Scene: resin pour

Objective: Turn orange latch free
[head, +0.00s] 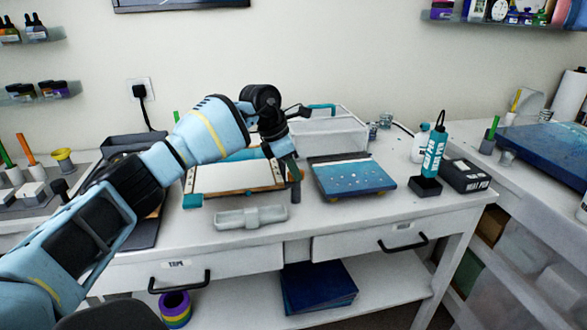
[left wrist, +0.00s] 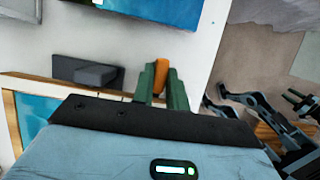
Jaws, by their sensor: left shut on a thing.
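My left gripper (head: 291,170) reaches down at the front right corner of a pale, wood-edged frame (head: 225,191) on the white bench. In the left wrist view, its two green fingers (left wrist: 160,84) are shut on the orange latch (left wrist: 160,77), one on each side of it. Only the upper part of the latch shows between the fingers. In the head view the latch is too small and covered to make out clearly. Dark arm links with green tips (left wrist: 298,102), perhaps my right gripper, show at the right of the left wrist view; their opening is unclear.
A light grey holder (head: 250,216) lies at the bench's front edge. A blue speckled panel (head: 355,180) sits right of the gripper, with a pale bin (head: 328,137) behind.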

